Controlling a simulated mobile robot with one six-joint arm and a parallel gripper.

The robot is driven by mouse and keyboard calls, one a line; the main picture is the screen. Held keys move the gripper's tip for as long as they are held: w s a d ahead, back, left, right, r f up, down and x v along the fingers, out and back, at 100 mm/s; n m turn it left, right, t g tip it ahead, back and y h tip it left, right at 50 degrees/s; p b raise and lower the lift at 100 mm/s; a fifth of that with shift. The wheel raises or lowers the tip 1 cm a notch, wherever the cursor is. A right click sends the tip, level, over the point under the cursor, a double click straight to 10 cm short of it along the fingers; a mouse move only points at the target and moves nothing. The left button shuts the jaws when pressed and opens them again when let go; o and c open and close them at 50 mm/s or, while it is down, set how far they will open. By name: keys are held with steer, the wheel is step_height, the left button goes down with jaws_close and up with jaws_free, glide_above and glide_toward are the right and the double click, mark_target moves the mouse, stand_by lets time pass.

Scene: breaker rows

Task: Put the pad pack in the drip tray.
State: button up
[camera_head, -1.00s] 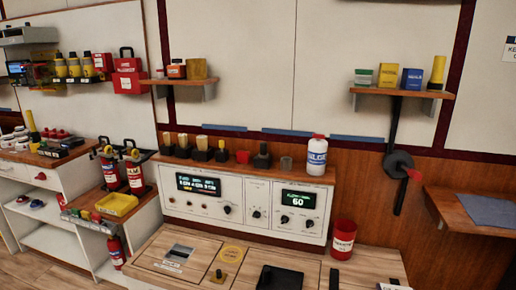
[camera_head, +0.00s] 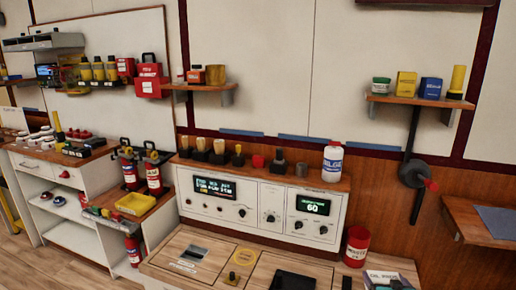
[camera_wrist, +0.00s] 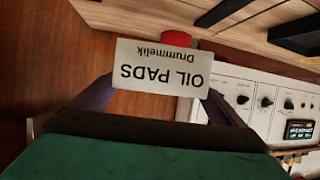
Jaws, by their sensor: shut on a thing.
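The pad pack shows in the wrist view as a white label (camera_wrist: 160,68) reading "OIL PADS" upside down. My gripper (camera_wrist: 158,96) is shut on it, with dark purplish sides tapering in at either side of the label. In the head view the pad pack (camera_head: 383,277) shows at the bottom right edge, partly cut off, in front of the bench. A shallow yellow tray (camera_head: 136,204), which looks like the drip tray, sits on a low wooden shelf at the left, well apart from the pack. Its inside looks empty.
Two red extinguishers (camera_head: 153,176) stand behind the yellow tray. A white control panel (camera_head: 254,208) with a ledge of small items and a white bottle (camera_head: 333,160) stands mid-view. A red can (camera_head: 356,246) stands on the bench near the pack. Floor (camera_head: 85,273) shows at lower left.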

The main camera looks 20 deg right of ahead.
steer(key=w+a+r+n+t+y+p, duration=0.1)
steer(key=w+a+r+n+y+p, duration=0.2)
steer(key=w+a+r, duration=0.8)
steer(key=w+a+r+n+y+p, duration=0.1)
steer(key=w+a+r+n+y, duration=0.25)
steer(key=w+a+r, duration=0.8)
steer(key=w+a+r+n+y+p, duration=0.1)
steer(key=a+r+p, duration=0.1)
steer(key=a+r, duration=0.65)
steer(key=w+a+r+n+y+p, duration=0.15)
steer(key=a+r, duration=0.25)
steer(key=a, duration=0.9)
steer(key=w+a+r+y+p, duration=0.1)
steer(key=w+a+r+y, duration=0.1)
steer(key=a+r, duration=0.6)
steer(key=m+h, duration=0.1)
steer(key=d+f+m+h, duration=0.1)
steer(key=h, duration=0.1)
steer(key=d+f+m+h, duration=0.1)
steer(key=shift+s+d+m+h, duration=0.2)
steer(key=shift+m+h, duration=0.1)
steer(key=shift+h, duration=0.1)
